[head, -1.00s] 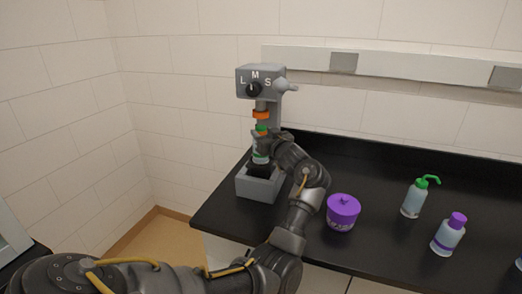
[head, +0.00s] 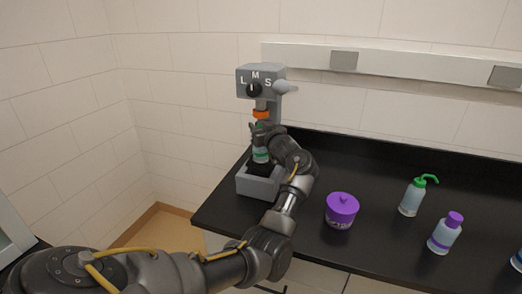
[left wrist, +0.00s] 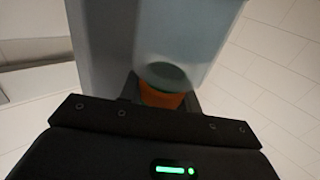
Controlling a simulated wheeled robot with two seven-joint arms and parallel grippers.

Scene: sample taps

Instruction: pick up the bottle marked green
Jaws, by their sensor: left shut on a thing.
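A pale bottle with a green band (head: 261,156) is upright at the grey tap stand, below the orange nozzle (head: 261,114). My left gripper (head: 262,131) is at the top of this bottle, shut on it, and its fingers hide most of the cap. I cannot tell whether the bottle's bottom touches the black pad on the stand's base (head: 258,186). The left wrist view shows an orange ring (left wrist: 162,97) with a dark round end, close above the gripper body. My right gripper is not in view.
The tap's dial (head: 254,89) is marked L, M, S. To the right on the black bench (head: 375,235) are a purple lidded jar (head: 342,211), a squeeze bottle with green spout (head: 412,198) and a purple-capped bottle (head: 445,233). Another bottle is cut off at the right edge.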

